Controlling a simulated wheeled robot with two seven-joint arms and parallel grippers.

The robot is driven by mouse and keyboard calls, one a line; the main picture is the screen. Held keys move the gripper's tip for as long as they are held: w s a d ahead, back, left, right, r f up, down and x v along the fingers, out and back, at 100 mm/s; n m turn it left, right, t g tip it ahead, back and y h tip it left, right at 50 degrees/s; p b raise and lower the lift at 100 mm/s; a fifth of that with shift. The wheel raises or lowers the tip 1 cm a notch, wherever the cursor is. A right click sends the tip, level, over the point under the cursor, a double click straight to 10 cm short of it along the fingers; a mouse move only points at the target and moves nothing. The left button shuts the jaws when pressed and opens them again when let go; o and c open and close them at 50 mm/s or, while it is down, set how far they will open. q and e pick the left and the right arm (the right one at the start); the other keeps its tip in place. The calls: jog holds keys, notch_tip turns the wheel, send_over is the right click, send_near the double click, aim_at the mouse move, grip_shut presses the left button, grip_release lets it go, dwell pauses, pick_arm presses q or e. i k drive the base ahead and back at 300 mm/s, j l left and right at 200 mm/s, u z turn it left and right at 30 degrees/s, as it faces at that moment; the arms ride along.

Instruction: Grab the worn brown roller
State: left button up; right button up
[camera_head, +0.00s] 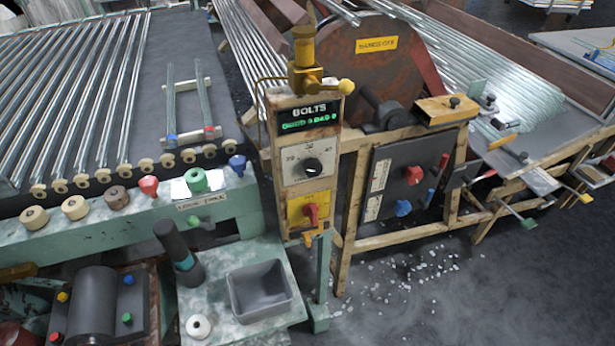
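A worn brown roller (117,197), small and squat, sits on top of the green rail (150,222) at the left. It stands between a cream roller (75,207) on its left and a red knob (148,186) on its right. A second cream roller (34,217) is farther left. Nothing covers the brown roller. Neither of my grippers shows in this view.
A green knob (195,179) and a blue knob (238,165) stand farther right on the rail. Glass tubes (90,85) lie behind it. A control post (308,165) rises at centre. A grey bin (262,291) and dark upright cylinder (178,248) stand in front.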

aim_at(120, 201)
jog(key=j+u, duration=0.1)
jog(key=u, duration=0.3)
jog(key=i+u, duration=0.1)
jog(key=u, duration=0.25)
jog(key=j+u, duration=0.15)
jog(key=u, duration=0.25)
jog(key=k+z, duration=0.15)
jog(key=z, duration=0.25)
